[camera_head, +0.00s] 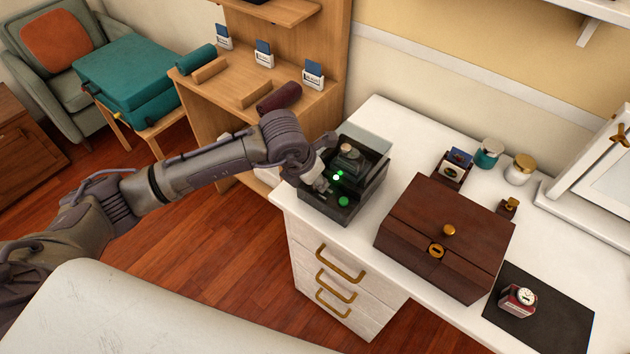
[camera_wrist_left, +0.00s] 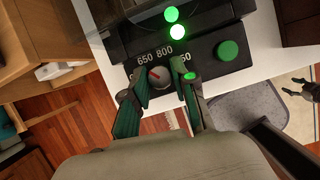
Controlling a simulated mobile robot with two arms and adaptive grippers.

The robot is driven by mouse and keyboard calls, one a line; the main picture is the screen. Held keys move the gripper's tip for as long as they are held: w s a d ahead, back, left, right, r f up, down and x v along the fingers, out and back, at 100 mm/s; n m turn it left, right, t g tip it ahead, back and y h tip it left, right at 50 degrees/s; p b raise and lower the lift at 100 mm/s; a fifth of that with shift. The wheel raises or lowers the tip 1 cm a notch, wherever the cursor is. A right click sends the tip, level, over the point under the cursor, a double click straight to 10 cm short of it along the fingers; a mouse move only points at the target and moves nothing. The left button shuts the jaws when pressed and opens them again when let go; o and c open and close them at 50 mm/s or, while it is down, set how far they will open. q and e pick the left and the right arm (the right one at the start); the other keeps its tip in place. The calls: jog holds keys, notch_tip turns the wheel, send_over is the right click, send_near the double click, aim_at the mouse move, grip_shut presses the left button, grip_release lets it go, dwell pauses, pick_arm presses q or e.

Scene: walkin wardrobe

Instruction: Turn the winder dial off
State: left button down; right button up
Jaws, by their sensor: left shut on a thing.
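The winder (camera_head: 372,168) is a dark box with a clear lid on the near left end of the white counter. In the left wrist view, its front panel shows a small grey dial (camera_wrist_left: 158,78) with a red pointer mark, below the numbers 650, 800 and a partly hidden one ending in 50. My left gripper (camera_head: 318,184) reaches the winder's front. In the wrist view its two fingers (camera_wrist_left: 160,83) are shut on the dial, one on each side. Two green lights (camera_wrist_left: 175,24) glow above the panel.
A round green button (camera_wrist_left: 228,50) sits right of the dial. A brown wooden box (camera_head: 450,205) stands right of the winder. A watch on a red cushion (camera_head: 517,299) lies on a dark mat (camera_head: 562,325). Jars (camera_head: 489,152) stand behind. White drawers (camera_head: 330,275) are below.

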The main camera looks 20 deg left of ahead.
pick_arm(q)
jog(key=n+y+b, duration=0.1)
jog(key=n+b, duration=0.1)
jog(key=n, duration=0.1)
jog(key=shift+d+n+t, duration=0.1)
jog(key=shift+n+t, duration=0.2)
jog(key=shift+n, duration=0.1)
jog(key=shift+n+y, duration=0.5)
jog(key=shift+n, duration=0.3)
jog(key=shift+b, duration=0.3)
jog(key=c, duration=1.2)
grip_release()
jog(key=shift+r, duration=0.1)
jog(key=v, duration=1.2)
